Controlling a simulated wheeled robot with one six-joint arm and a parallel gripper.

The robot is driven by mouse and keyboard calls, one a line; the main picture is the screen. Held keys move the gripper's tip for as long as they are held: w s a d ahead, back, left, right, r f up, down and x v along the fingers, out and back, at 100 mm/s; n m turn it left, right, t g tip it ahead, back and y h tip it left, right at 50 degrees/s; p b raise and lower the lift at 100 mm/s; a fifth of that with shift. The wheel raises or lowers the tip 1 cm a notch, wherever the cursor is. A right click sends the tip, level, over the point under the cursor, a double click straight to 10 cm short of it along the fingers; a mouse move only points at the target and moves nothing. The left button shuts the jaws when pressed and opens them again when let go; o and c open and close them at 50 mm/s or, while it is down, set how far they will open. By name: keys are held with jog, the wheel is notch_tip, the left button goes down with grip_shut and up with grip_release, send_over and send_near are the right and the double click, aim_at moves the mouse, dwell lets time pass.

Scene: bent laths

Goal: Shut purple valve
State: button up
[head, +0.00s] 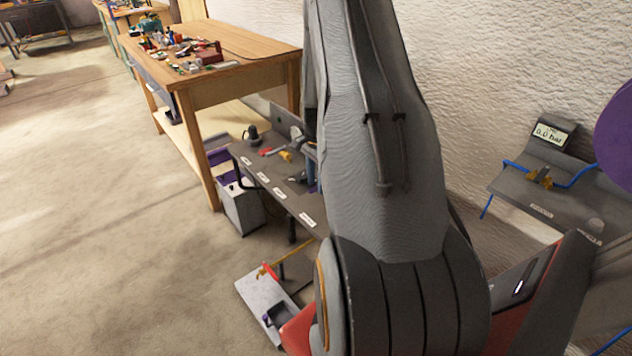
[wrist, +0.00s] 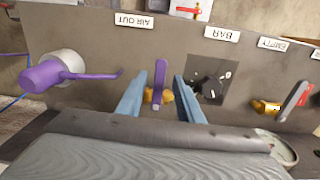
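The purple valve (wrist: 160,74) shows in the wrist view as an upright purple lever on a small brass body, below the upside-down "AIR OUT" label. My gripper (wrist: 159,82) has two blue fingers, one on each side of the lever. They are open, with a visible gap between each finger and the lever. In the head view my arm covers most of the gripper and I cannot make out the purple valve there.
The dark panel (head: 272,188) carries several white labels. A wooden workbench (head: 235,80) stands behind. A gauge station (head: 540,185) is at right. Floor at left is clear.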

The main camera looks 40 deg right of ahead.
aim_at(315, 187)
notch_tip(315, 187, up, 8)
jog(key=b, duration=0.1)
dwell(0.6)
jog(key=shift+f, duration=0.1)
dwell(0.3)
jog(key=s+a+r+n, duration=0.2)
jog(key=a+r+n, duration=0.25)
jog(key=a, duration=0.65)
jog(key=s+a+r+n, duration=0.25)
jog(key=a+n, duration=0.25)
jog(key=a, duration=0.5)
jog(key=s+a+r+n, duration=0.3)
jog(key=s+a+n, duration=0.6)
jog(key=s+a, duration=0.2)
jog(key=shift+s+a+r, duration=0.3)
jog(key=shift+s+a, duration=0.1)
jog(key=shift+a, duration=0.8)
